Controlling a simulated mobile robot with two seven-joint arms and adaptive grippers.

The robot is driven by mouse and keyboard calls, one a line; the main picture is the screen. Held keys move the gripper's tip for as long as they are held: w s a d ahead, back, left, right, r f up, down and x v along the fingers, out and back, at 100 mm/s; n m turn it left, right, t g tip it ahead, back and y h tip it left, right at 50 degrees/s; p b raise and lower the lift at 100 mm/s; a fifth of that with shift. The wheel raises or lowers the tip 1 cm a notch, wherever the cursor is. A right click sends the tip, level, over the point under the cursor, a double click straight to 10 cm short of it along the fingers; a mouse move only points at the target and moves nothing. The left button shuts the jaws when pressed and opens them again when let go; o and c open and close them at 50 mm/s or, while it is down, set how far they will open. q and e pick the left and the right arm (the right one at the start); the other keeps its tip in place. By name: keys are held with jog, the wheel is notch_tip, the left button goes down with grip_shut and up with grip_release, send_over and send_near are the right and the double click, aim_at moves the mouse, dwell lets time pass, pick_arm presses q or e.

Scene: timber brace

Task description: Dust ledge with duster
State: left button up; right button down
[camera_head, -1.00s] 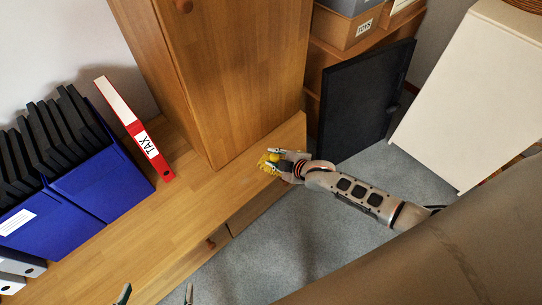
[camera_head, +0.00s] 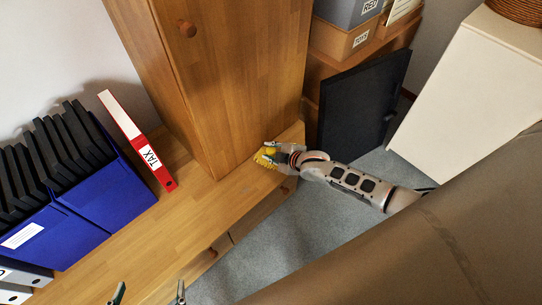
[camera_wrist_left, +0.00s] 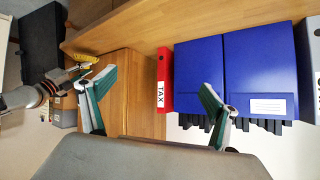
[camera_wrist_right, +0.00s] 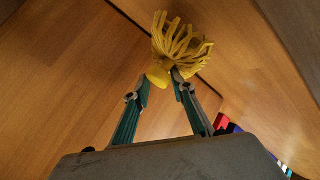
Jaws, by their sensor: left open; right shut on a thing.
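The yellow duster (camera_wrist_right: 180,45) has a fringed head and is held in my right gripper (camera_wrist_right: 163,85), which is shut on it. In the head view the duster (camera_head: 266,157) is at the wooden ledge (camera_head: 235,190), close to the tall cabinet's front corner; whether it touches the wood I cannot tell. My right gripper (camera_head: 278,155) reaches in from the right, over the ledge's front edge. My left gripper (camera_wrist_left: 158,95) is open and empty; its fingertips (camera_head: 149,292) show at the bottom of the head view, near the ledge's front edge.
A tall wooden cabinet (camera_head: 220,80) rises from the ledge. A red TAX binder (camera_head: 138,140) and blue file boxes (camera_head: 100,200) stand on the left part. A black panel (camera_head: 362,105) leans beside a shelf with boxes (camera_head: 345,38). A white cabinet (camera_head: 470,95) stands at right.

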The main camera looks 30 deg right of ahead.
jog(key=shift+w+r+p, duration=0.25)
jog(key=shift+r+p, duration=0.05)
jog(key=shift+r, duration=0.55)
notch_tip(320, 180, up, 3)
jog(key=shift+s+f+p, duration=0.1)
jog(key=shift+p, duration=1)
pick_arm(q)
jog(key=shift+s+a+f+n+y, duration=0.15)
jog(key=shift+s+a+f, duration=0.05)
jog(key=shift+s+a, duration=0.25)
jog(key=shift+s+a+f+n+y, duration=0.2)
jog(key=shift+s+a, duration=0.1)
jog(key=shift+s, duration=0.25)
pick_arm(e)
jog(key=shift+s+f, duration=0.15)
